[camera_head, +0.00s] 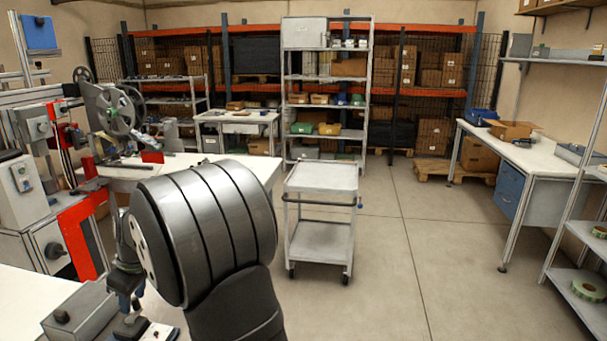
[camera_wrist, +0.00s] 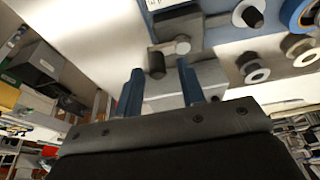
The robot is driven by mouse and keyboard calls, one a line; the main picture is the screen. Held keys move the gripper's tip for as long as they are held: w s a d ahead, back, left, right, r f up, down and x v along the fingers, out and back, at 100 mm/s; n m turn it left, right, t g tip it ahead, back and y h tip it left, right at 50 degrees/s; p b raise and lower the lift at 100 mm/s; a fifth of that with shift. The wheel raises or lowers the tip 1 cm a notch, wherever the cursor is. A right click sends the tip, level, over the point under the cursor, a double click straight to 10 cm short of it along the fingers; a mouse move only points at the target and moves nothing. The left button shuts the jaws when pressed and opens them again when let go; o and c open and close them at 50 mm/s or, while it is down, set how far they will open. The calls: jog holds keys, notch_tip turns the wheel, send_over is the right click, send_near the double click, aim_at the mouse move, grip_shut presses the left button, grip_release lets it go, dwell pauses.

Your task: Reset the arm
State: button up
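My gripper (camera_wrist: 160,67) shows in the wrist view with its two blue fingers apart and no object visibly held between them. A dark peg (camera_wrist: 157,63) and a light round knob (camera_wrist: 181,45) appear just beyond the fingertips; I cannot tell how far away they are. In the head view my grey arm fills the lower middle and hides much of the left bench.
A grey cart (camera_head: 321,190) stands on the floor beyond my arm. The reel machine (camera_head: 115,108) stands at left, near a white bench (camera_head: 20,300). Green tape reels (camera_head: 588,290) lie on the right shelf. The floor right of the cart is clear.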

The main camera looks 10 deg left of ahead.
jog(key=shift+d+f, duration=0.15)
jog(key=shift+f, duration=0.3)
jog(key=shift+s+d, duration=0.2)
jog(key=shift+d, duration=0.35)
jog(key=shift+a, duration=0.1)
